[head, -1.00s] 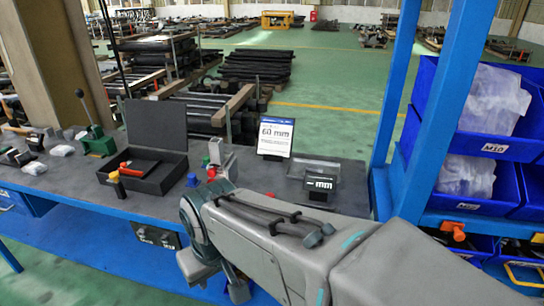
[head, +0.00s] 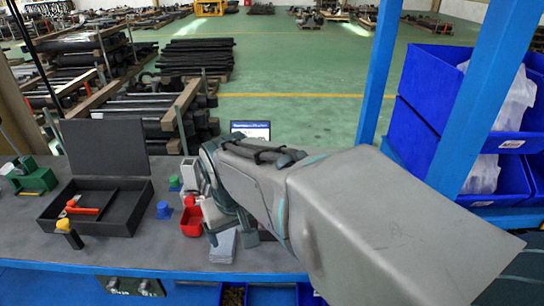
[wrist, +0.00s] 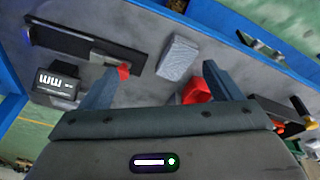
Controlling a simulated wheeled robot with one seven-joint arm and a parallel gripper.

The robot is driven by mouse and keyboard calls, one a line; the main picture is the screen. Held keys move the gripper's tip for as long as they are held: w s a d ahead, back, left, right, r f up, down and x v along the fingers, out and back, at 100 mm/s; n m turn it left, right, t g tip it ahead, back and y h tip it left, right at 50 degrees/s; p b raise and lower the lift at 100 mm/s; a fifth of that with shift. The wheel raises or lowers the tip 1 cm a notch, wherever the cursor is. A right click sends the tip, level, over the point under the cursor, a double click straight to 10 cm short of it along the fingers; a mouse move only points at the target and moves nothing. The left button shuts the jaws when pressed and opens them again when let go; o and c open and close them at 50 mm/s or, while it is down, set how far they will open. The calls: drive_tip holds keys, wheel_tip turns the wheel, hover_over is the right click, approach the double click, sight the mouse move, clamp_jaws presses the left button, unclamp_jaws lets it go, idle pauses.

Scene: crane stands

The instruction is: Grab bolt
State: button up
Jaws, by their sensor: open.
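I cannot make out a bolt for certain in either view. My gripper (wrist: 165,80) is open and empty in the wrist view, its two fingers spread above the grey bench top. A pale grey block (wrist: 180,57) lies between and beyond the fingers; it also shows in the head view (head: 223,246). A small red container (wrist: 197,90) is beside the right finger, and also shows in the head view (head: 191,222). A small red piece (wrist: 124,72) is near the left finger. In the head view my arm hides part of the bench.
An open black box (head: 95,205) with an orange-red tool stands left on the bench. Yellow-topped (head: 69,234) and blue-topped (head: 163,210) pieces are near it. Blue bins (head: 485,150) and a blue post (head: 480,90) stand right. Small bins (head: 233,296) sit below the bench edge.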

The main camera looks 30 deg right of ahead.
drive_tip(key=w+d+r+m+g+h+p, duration=0.15)
drive_tip(key=w+d+m, duration=0.25)
drive_tip(key=w+d, duration=1.15)
drive_tip(key=w+d+f+m+y+p, duration=0.1)
drive_tip(key=w+d+m, duration=0.15)
drive_tip(key=d, duration=0.55)
drive_tip(key=w+d+f+m+y+p, duration=0.1)
drive_tip(key=w+d, duration=0.2)
drive_tip(key=d, duration=0.5)
drive_tip(key=shift+h, duration=0.35)
drive_tip(key=f, duration=0.4)
drive_tip(key=w+f+p, duration=0.1)
drive_tip(key=f, duration=0.8)
drive_tip(key=shift+w+d+f+p, duration=0.2)
drive_tip(key=shift+w+d+p, duration=0.15)
drive_tip(key=c, duration=1.1)
